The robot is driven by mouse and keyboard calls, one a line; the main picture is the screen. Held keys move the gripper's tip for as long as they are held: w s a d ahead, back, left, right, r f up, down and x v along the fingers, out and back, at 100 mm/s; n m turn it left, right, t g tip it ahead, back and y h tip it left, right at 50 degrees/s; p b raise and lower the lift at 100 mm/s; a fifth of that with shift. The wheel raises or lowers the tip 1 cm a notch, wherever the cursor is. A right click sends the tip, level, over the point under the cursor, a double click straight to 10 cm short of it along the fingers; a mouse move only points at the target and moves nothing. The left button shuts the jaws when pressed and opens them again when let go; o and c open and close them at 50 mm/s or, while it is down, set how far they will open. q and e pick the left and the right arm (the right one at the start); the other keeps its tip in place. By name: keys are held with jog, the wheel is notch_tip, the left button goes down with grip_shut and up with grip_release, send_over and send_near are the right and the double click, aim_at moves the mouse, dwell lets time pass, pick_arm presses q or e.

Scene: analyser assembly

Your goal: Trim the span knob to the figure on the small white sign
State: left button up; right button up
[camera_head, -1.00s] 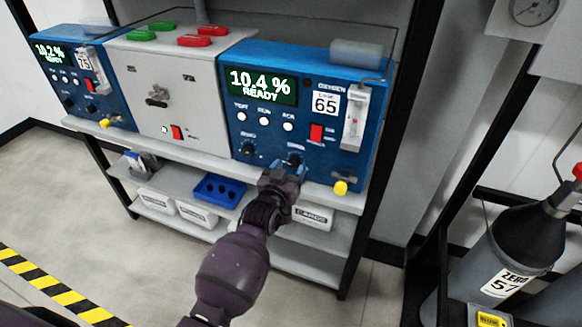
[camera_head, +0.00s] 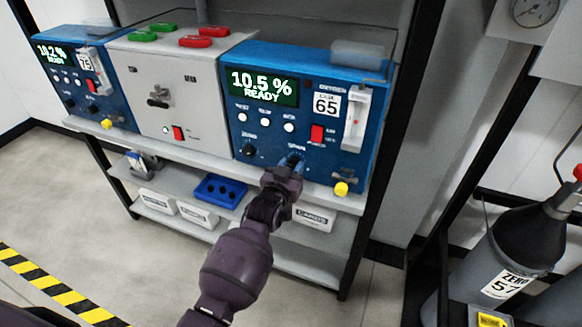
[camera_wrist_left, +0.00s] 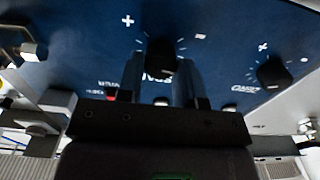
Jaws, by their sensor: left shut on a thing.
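The right blue analyser (camera_head: 255,125) has a green display (camera_head: 262,87) reading "10.5 %" and "READY". Its span knob (camera_wrist_left: 161,56), black and round, shows in the left wrist view between the two fingers of my left gripper (camera_wrist_left: 160,84). In the head view my left gripper (camera_head: 291,168) is at the lower panel, shut on the span knob and mostly covering it. The zero knob (camera_head: 249,149) is to its left, untouched. A small white sign (camera_head: 326,104) on the panel shows a large "65"; its smaller line is too small to read. My right gripper is not in view.
A grey cabinet (camera_head: 185,95) with red and green tags stands left of the analyser, then a second blue analyser (camera_head: 85,90) reading 10.2 %. A yellow knob (camera_head: 341,189) and a red switch (camera_head: 317,133) are near my gripper. A gas cylinder (camera_head: 490,255) stands at right.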

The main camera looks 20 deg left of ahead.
pick_arm(q)
jog(key=shift+r+m, duration=0.3)
jog(key=shift+m, duration=0.4)
jog(key=shift+m+p, duration=0.45)
jog(key=shift+m, duration=0.05)
jog(key=shift+f+m, duration=0.25)
jog(key=shift+m, duration=0.45)
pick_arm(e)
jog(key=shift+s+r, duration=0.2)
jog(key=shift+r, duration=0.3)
pick_arm(q)
jog(key=o, duration=0.9)
